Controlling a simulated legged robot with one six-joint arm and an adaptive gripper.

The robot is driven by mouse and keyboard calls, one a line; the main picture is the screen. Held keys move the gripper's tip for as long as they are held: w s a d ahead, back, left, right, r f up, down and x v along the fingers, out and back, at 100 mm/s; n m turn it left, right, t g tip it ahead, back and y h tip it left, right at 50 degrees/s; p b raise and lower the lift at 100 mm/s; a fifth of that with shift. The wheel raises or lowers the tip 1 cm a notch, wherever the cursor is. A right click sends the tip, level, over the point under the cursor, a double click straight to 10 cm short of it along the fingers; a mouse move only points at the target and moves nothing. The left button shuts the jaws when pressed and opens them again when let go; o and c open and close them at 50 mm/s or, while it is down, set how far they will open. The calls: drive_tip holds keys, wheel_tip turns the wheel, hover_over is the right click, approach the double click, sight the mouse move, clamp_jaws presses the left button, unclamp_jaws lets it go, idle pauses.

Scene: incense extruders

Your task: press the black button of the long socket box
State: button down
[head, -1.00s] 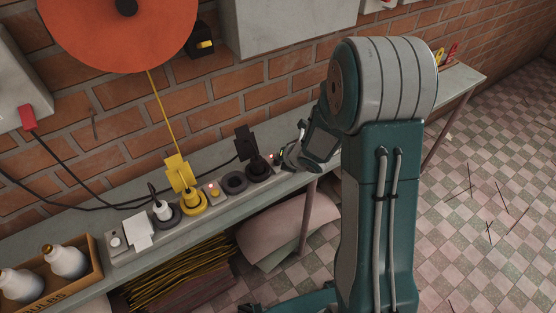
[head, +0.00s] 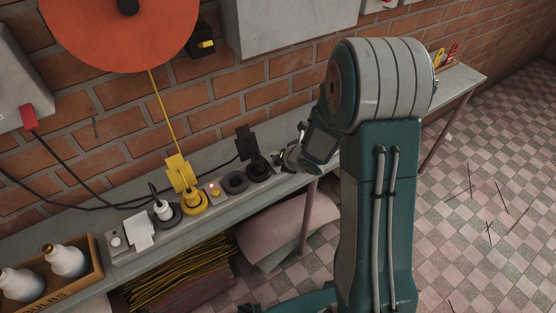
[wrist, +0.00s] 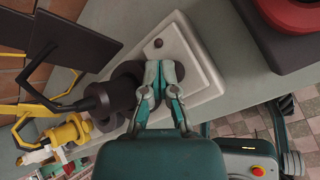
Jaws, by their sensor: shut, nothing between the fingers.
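The long socket box (head: 201,204) lies along the bench with several plugs in it. In the wrist view its pale end plate (wrist: 196,62) carries a small round black button (wrist: 158,43). My gripper (wrist: 165,66) is shut and empty, with its fingertips over this end plate, just short of the button in the picture. I cannot tell whether the tips touch the plate. In the head view my gripper (head: 279,158) is at the box's right end and hides the button. A black plug (wrist: 115,94) sits close beside the fingers.
A yellow plug (head: 192,200), a white plug (head: 163,211) and an empty round socket (head: 235,182) are farther left on the box. A dark box with a red top (wrist: 288,14) is near in the wrist view.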

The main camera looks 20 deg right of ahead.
idle(0.4)
drive_tip(key=shift+r, duration=0.4)
drive_tip(key=shift+r, duration=3.05)
